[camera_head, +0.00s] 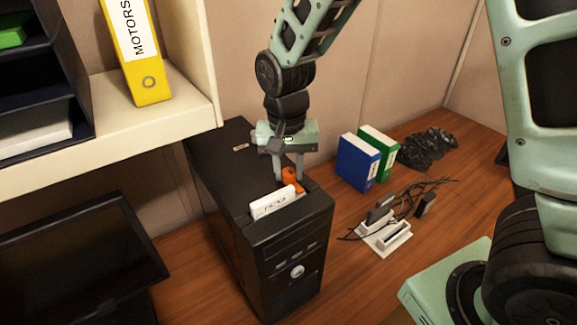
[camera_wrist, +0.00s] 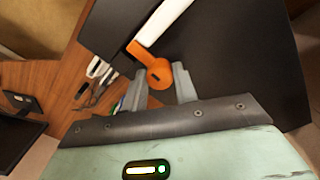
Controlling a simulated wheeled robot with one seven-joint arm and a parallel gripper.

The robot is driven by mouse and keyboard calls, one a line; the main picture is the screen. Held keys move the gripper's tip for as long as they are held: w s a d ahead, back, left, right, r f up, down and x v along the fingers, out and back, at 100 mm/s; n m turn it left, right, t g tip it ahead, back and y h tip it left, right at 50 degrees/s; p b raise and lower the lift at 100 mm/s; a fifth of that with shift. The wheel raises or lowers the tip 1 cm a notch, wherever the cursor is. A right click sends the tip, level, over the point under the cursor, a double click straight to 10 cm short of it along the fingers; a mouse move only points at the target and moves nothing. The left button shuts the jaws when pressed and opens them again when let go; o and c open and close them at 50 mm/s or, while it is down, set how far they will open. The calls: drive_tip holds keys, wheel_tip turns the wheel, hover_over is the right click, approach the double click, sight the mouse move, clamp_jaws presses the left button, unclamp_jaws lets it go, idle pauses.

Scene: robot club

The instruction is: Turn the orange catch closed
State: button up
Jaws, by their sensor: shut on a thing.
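The orange catch (camera_head: 291,178) is on top of the black computer tower (camera_head: 262,226), at the far end of a white labelled piece (camera_head: 273,202). My gripper (camera_head: 289,174) points down onto the tower top and is shut on the catch, with one finger on each side of it. In the wrist view the orange catch (camera_wrist: 158,72) has a round end between my fingertips (camera_wrist: 160,84) and an arm lying along the end of the white piece (camera_wrist: 158,22). The gripper fingers hide part of the catch in the head view.
A shelf edge (camera_head: 150,117) with a yellow binder (camera_head: 139,50) is at the upper left. A dark monitor (camera_head: 80,262) stands left of the tower. Blue (camera_head: 357,163) and green (camera_head: 379,147) binders, a white power strip (camera_head: 386,238) and cables are to the right.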

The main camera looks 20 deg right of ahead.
sight(286, 171)
drive_tip(key=shift+m, duration=0.3)
drive_tip(key=o, duration=0.7)
drive_tip(key=r+b, duration=0.1)
drive_tip(key=r, duration=0.4)
drive_tip(key=r+b, duration=0.1)
drive_tip(key=r, duration=0.5)
drive_tip(key=r+b, duration=0.2)
drive_tip(key=r, duration=0.4)
drive_tip(key=shift+w+a+r, duration=0.1)
drive_tip(key=shift+a+r, duration=0.15)
